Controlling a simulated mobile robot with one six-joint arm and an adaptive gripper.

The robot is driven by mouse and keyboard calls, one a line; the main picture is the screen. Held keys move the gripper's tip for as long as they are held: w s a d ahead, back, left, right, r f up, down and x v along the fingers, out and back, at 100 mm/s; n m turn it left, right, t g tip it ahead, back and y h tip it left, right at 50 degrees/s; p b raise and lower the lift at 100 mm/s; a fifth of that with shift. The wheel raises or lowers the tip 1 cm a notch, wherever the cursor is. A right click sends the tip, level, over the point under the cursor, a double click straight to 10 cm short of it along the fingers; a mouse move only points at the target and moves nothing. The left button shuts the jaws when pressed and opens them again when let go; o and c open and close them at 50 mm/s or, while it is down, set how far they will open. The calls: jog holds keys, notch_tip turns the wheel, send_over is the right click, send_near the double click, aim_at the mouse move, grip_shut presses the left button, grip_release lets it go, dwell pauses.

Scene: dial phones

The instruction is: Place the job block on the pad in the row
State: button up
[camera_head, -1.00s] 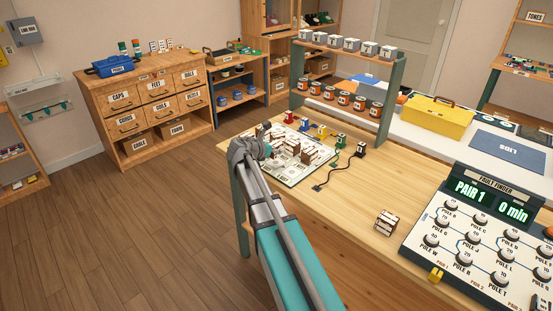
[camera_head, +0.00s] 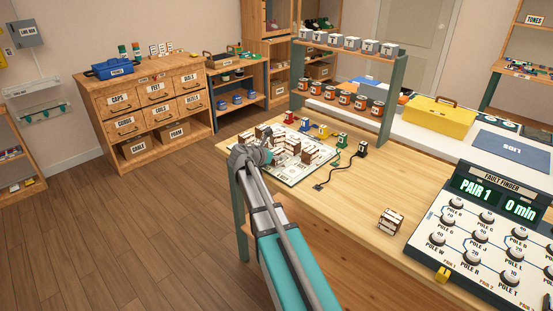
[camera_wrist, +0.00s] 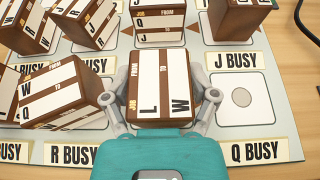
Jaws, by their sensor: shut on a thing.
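My gripper (camera_wrist: 167,98) is shut on the job block (camera_wrist: 160,62), a brown block with a white face marked JOB, FROM L, TO W. One finger lies on each side of it. It is over the front of the pale board, between the R BUSY label (camera_wrist: 72,155) and the Q BUSY label (camera_wrist: 258,152). Whether it touches the board I cannot tell. To its right is the empty Q BUSY pad (camera_wrist: 240,97), with a grey disc. In the head view my gripper (camera_head: 262,156) is at the board's near left, largely hiding the block.
Similar blocks crowd the board, including a tilted W to Q block (camera_wrist: 58,95) close left and another (camera_wrist: 158,22) just behind. A loose block (camera_head: 390,220) stands on the bench near the fault finder panel (camera_head: 485,235). A black cord (camera_head: 337,173) lies right of the board.

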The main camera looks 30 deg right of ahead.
jog(key=shift+f, duration=0.2)
jog(key=o, duration=0.9)
jog(key=shift+r, duration=0.2)
jog(key=shift+s+a+r, duration=0.1)
jog(key=shift+a, duration=0.05)
jog(key=p+v, duration=0.4)
jog(key=v, duration=0.5)
jog(key=shift+s+a+r, duration=0.15)
jog(key=shift+a+r, duration=0.05)
jog(key=shift+a, duration=0.1)
jog(key=shift+p+v, duration=0.35)
jog(key=shift+v, duration=0.55)
jog(key=shift+a+f, duration=0.1)
jog(key=shift+f, duration=0.1)
